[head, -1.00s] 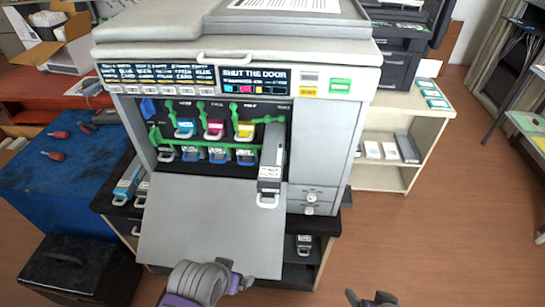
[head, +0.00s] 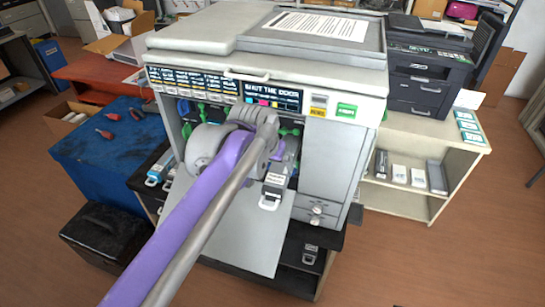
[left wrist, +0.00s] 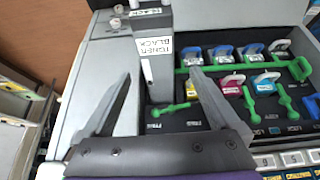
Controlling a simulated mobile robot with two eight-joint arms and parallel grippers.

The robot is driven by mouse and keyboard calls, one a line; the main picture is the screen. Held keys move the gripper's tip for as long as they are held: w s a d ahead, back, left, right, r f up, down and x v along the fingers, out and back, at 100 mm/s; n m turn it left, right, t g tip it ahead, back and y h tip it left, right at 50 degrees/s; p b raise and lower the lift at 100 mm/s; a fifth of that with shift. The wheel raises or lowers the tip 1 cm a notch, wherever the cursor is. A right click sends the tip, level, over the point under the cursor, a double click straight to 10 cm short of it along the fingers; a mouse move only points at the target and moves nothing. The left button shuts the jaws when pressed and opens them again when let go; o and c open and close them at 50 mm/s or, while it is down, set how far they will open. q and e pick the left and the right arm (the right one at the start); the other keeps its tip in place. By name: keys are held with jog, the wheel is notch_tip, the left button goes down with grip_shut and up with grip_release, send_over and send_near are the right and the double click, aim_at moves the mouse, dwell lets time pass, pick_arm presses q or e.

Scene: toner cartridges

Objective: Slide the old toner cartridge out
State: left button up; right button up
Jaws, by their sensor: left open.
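The black toner cartridge (head: 275,184) is a long grey block with a loop handle at its near end. It sticks out of the printer's rightmost slot over the lowered door flap (head: 240,235). In the left wrist view the cartridge (left wrist: 155,60) shows its "TONER BLACK" label. My left gripper (left wrist: 158,76) is open, its two fingers spread to either side of the cartridge in that view; I cannot tell whether they touch it. In the head view my left arm and wrist hide the fingertips and most of the slots. My right gripper is not in view.
Green levers (left wrist: 285,98) and coloured cartridges (left wrist: 232,84) sit beside the cartridge in the printer bay. Spare cartridges (head: 158,172) lie left of the flap. A blue cabinet (head: 100,150) stands left and a cream shelf (head: 410,205) right. Floor is clear at the front right.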

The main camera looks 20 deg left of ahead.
aim_at(279, 170)
pick_arm(q)
jog(key=shift+w+d+f+b, duration=0.25)
jog(key=shift+d+f+b, duration=0.1)
jog(key=shift+d+f, duration=0.05)
jog(key=b+x, duration=0.3)
jog(key=x, duration=0.4)
jog(key=shift+w+a+f+b, duration=0.1)
jog(key=shift+f+b, duration=0.1)
jog(key=shift+b, duration=0.15)
jog(key=shift+w+f, duration=0.25)
jog(key=shift+f, duration=0.1)
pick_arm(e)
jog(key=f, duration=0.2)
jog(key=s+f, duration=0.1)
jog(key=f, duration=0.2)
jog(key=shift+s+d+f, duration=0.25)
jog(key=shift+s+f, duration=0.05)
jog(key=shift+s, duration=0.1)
pick_arm(q)
jog(key=shift+c, duration=0.2)
grip_shut()
